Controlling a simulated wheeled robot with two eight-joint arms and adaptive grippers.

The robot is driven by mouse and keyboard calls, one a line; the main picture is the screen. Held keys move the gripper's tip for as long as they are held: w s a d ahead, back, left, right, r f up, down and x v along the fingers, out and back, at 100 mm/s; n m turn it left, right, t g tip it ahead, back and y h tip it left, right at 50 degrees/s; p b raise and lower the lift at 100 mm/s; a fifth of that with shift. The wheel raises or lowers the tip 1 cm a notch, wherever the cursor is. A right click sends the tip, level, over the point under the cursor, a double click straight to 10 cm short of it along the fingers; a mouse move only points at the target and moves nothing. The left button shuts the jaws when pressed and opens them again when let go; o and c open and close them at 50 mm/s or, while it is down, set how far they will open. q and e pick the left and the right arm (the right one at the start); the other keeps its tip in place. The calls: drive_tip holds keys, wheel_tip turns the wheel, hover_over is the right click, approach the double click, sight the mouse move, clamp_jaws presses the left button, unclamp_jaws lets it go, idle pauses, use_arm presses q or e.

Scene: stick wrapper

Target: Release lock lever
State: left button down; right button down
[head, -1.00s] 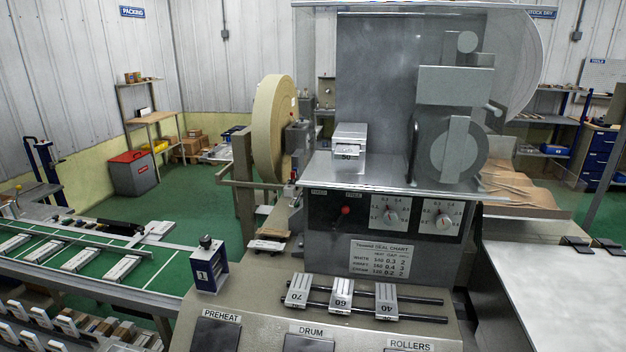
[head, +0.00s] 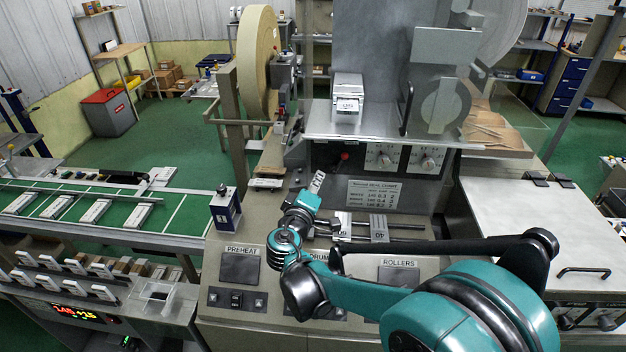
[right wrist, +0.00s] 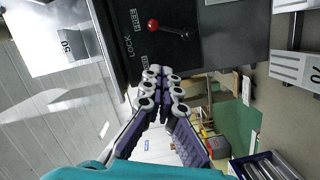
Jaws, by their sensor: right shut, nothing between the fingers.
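The lock lever has a red knob (right wrist: 153,25) on a short metal arm, on a dark panel marked LOCK and FREE in the right wrist view. In the head view its red knob (head: 345,155) shows on the machine's front, under the metal shelf. My right gripper (head: 318,182) is below and left of the knob in the head view. In the right wrist view its fingertips (right wrist: 158,72) are together and empty, apart from the lever. My left gripper is not in view.
Two dials (head: 384,160) and a chart plate (head: 385,194) are right of the lever. The metal shelf (head: 375,138) juts out above it. A numbered block (head: 348,103) sits on the shelf. Numbered blocks on rails (head: 379,228) lie below, partly hidden by my arm.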

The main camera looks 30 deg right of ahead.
sight(335, 166)
drive_tip(key=shift+w+d+f+b, duration=0.1)
drive_tip(key=shift+w+d+f, duration=0.2)
drive_tip(key=shift+w+d, duration=0.85)
drive_tip(key=shift+w+d+f+b, duration=0.1)
drive_tip(key=shift+w+d+f, duration=0.45)
drive_tip(key=shift+d, duration=1.05)
drive_tip(key=shift+w+d+f+b, duration=0.1)
drive_tip(key=shift+w+d, duration=0.95)
drive_tip(key=shift+d, duration=0.35)
